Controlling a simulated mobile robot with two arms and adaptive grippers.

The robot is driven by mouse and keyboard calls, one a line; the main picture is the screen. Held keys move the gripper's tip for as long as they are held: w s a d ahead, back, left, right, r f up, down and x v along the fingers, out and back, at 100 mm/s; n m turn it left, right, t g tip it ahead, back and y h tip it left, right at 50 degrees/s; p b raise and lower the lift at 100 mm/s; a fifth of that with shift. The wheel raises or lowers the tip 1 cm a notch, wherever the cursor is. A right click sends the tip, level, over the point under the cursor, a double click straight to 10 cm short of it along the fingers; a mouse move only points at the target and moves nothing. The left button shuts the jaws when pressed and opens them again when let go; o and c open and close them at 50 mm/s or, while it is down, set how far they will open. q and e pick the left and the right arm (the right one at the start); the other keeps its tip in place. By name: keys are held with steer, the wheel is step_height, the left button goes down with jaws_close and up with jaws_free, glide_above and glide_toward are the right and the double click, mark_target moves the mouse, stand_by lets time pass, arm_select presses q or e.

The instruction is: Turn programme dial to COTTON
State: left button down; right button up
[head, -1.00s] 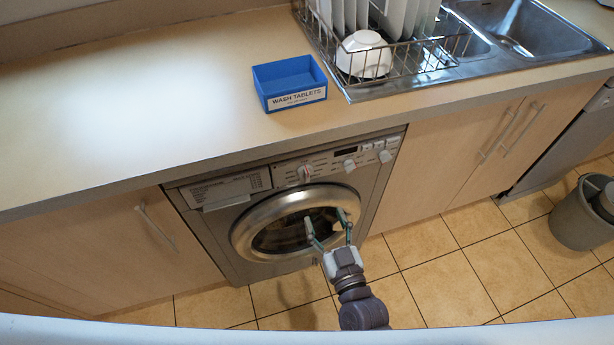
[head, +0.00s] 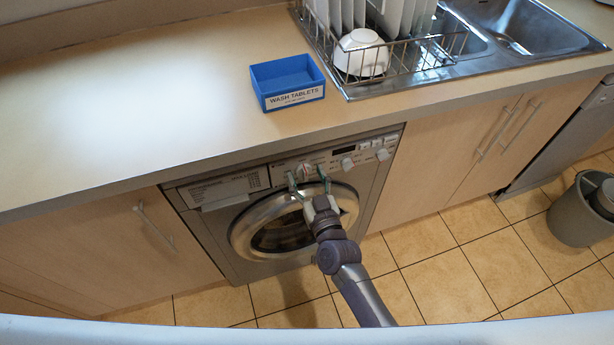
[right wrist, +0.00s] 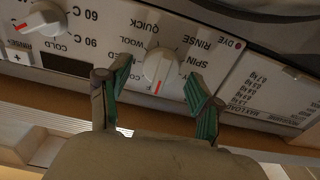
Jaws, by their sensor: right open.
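The programme dial (head: 303,169) is a pale round knob on the washing machine's upper panel. In the right wrist view, which shows the panel upside down, the dial (right wrist: 162,66) has a red mark on its lower side. The printed words QUICK, WOOL, RINSE, SPIN and DYE show around it; I cannot read COTTON. My right gripper (head: 308,176) is open in front of the panel. In the right wrist view its green-padded fingers (right wrist: 159,78) stand on either side of the dial, with visible gaps. My left gripper is not in view.
Two other knobs (head: 348,164) and a dark display (right wrist: 66,63) sit beside the dial. The round door (head: 240,236) is below. The worktop edge (head: 230,157) overhangs the panel. A blue wash tablets box (head: 288,82) stands on the worktop.

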steer(key=c, duration=1.1)
steer(key=m, duration=0.4)
steer(key=shift+m, duration=0.3)
steer(key=shift+d+m, duration=0.1)
steer(key=shift+m, duration=1.7)
steer(key=o, duration=1.1)
